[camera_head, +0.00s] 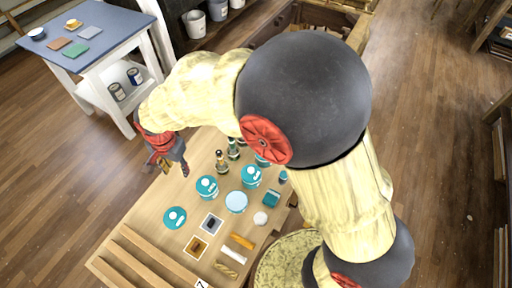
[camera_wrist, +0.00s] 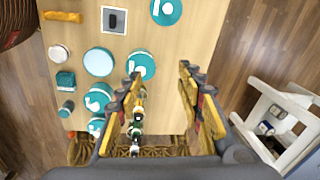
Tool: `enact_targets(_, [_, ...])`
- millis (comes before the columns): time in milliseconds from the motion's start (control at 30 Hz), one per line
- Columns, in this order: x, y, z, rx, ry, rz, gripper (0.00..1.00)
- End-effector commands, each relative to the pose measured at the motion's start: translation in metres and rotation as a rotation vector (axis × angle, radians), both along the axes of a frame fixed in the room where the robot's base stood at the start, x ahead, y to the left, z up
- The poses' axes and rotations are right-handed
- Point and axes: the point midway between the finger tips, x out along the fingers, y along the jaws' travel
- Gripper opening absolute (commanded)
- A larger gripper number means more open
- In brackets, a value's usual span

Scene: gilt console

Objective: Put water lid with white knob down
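Several round teal pieces with white marks or knobs sit on the wooden table (camera_head: 150,225); I cannot tell which is the water lid. One teal piece (camera_head: 175,217) lies at the left, apart from the others; it shows at the top of the wrist view (camera_wrist: 166,10). A second teal piece (camera_head: 207,187) is right of it and appears left of my fingers in the wrist view (camera_wrist: 142,65). A third teal piece (camera_head: 252,176) stands further right. A pale blue disc (camera_head: 236,201) lies among them. My gripper (camera_head: 172,168) is open and empty above the table's left side.
Small bottles (camera_head: 221,162) stand behind the teal pieces, near my fingers in the wrist view. A teal box (camera_head: 271,198), white ball (camera_head: 260,218) and framed squares (camera_head: 212,223) are on the table. A blue-topped side table (camera_head: 100,22) stands at upper left.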

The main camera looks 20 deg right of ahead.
Motion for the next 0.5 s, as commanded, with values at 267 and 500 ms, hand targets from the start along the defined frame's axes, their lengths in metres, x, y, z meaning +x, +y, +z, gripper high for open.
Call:
enact_targets(267, [-0.019,-0.105,0.103,-0.005,-0.136,0.185,0.38])
enact_targets(500, [-0.066,-0.184,0.161,-0.063,-0.251,0.35,0.38])
